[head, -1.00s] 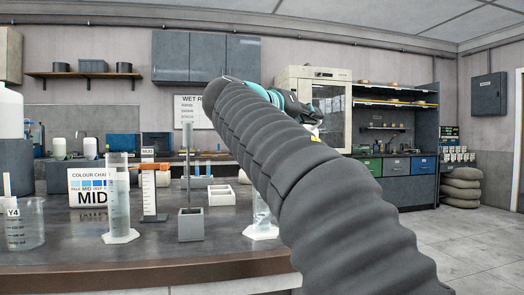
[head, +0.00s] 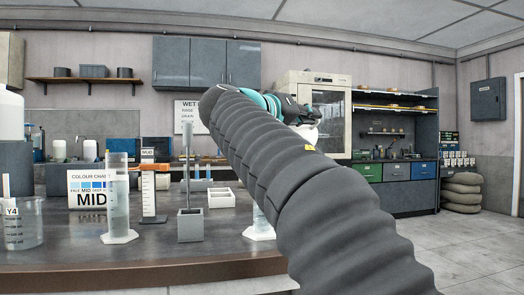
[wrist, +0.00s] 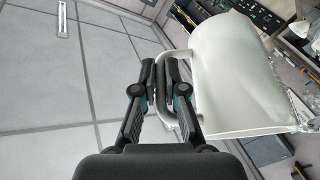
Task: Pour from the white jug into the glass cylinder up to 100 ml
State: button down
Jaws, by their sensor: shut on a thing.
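My gripper (wrist: 167,88) is shut on the handle of the white jug (wrist: 235,75), whose large pale body fills the right of the wrist view. In the head view my gripper (head: 290,106) is small beyond my arm, with a bit of the white jug (head: 308,133) below it. A tall glass cylinder (head: 118,195) with a white foot stands on the bench at left. A second glass cylinder (head: 260,222) stands mostly hidden behind my arm. I cannot tell how far the jug is tilted, or see its mouth or any stream.
A cabinet and shelving stand behind. Open floor lies at right.

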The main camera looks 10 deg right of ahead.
aim_at(309, 133)
jog(key=shift+a, duration=0.1)
jog(key=shift+d+r+p, duration=0.35)
jog(key=shift+r+p, duration=0.1)
jog(key=shift+p, duration=0.6)
jog(key=p, duration=0.1)
jog(key=g+y+p, duration=0.1)
jog(key=p, duration=0.1)
jog(key=shift+w+d+r+m+y, duration=0.1)
jog(key=shift+d+r+m+y, duration=0.1)
jog(key=shift+d+m+y, duration=0.15)
jog(key=shift+w+d+f+g+y+p, duration=0.1)
jog(key=shift+d+f+g+y, duration=0.15)
jog(key=shift+f+y, duration=0.4)
jog(key=shift+d+f+g+y+p, duration=0.1)
jog(key=shift+d+f+g+y, duration=0.1)
jog(key=shift+f+y, duration=0.4)
jog(key=shift+w+d+f+g+y+p, duration=0.15)
jog(key=shift+f+g+y, duration=0.1)
jog(key=shift+f+y, duration=0.4)
jog(key=shift+s+f, duration=0.1)
jog(key=shift+f, duration=0.05)
